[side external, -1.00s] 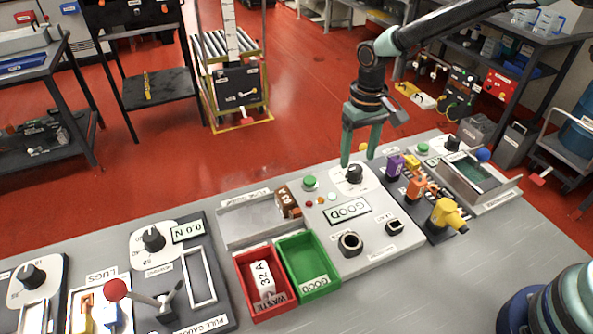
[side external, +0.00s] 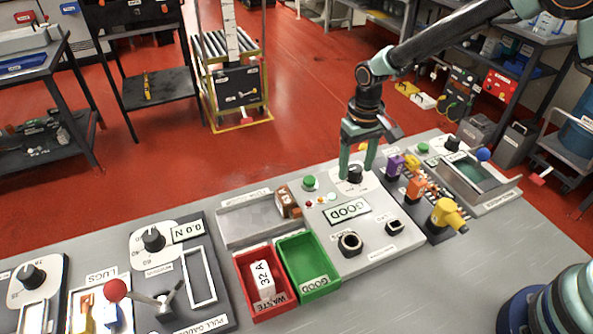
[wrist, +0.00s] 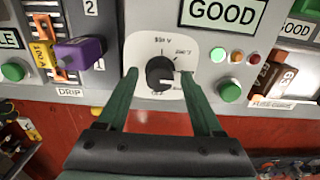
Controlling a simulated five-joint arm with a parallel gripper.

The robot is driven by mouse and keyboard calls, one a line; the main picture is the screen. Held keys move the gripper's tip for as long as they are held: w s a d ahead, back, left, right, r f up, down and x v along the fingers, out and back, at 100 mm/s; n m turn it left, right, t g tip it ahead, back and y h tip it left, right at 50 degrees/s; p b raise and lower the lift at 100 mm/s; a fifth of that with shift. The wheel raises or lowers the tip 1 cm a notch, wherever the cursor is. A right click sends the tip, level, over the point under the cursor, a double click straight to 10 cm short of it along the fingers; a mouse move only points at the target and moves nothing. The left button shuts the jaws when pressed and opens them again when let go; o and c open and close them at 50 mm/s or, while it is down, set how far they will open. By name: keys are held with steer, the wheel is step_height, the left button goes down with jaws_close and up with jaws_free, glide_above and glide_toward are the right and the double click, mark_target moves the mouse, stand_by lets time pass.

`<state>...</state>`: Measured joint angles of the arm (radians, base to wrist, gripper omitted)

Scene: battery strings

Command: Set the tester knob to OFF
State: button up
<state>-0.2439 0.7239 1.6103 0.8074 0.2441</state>
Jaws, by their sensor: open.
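The tester knob (wrist: 160,73) is a black dial on a white plate (wrist: 138,48) marked with settings, on the grey tester panel. It also shows in the side external view (side external: 354,174). My gripper (wrist: 158,76) is open, with one green finger on each side of the knob, apart from it in the wrist view. In the side external view my gripper (side external: 356,176) points down at the knob. The lower plate labels are too small or partly covered to read. The tester display reads GOOD (wrist: 223,11).
A green button (wrist: 229,91) and small indicator lights sit right of the knob in the wrist view. A purple block (wrist: 78,51) stands to its left. Red (side external: 286,309) and green (side external: 327,287) bins stand at the panel's front left in the side external view.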

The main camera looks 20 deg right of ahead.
jaws_close()
steer(key=m, duration=0.4)
steer(key=shift+m, duration=0.9)
steer(key=m, duration=0.3)
steer(key=shift+r+m, duration=0.1)
steer(key=shift+m, duration=1.3)
